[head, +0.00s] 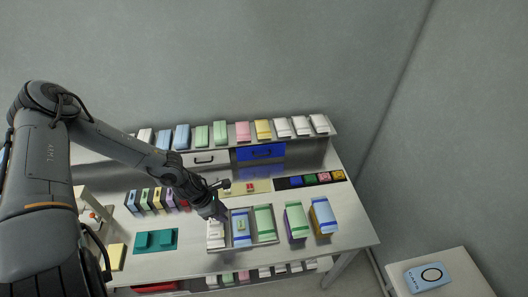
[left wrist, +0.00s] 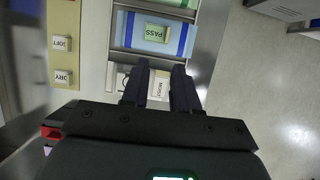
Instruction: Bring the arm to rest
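My left arm reaches in from the left in the head view. Its gripper (head: 221,209) is just above the white pack (head: 215,236) at the left end of a metal tray (head: 262,243). In the left wrist view the two dark fingers (left wrist: 164,88) stand apart with a gap between them. A small lettered block (left wrist: 156,90) shows in that gap, on or just above the white pack; contact with the fingers cannot be made out. A blue pack (left wrist: 150,33) beside it bears a block marked PASS (left wrist: 157,34). My right gripper is not in view.
A green pack (head: 264,222) fills the tray's right side. Two tall packs, green-topped (head: 297,220) and blue-topped (head: 323,215), stand right of the tray. A shelf of packs and a blue drawer (head: 261,152) lie behind. A teal holder (head: 155,240) sits at left.

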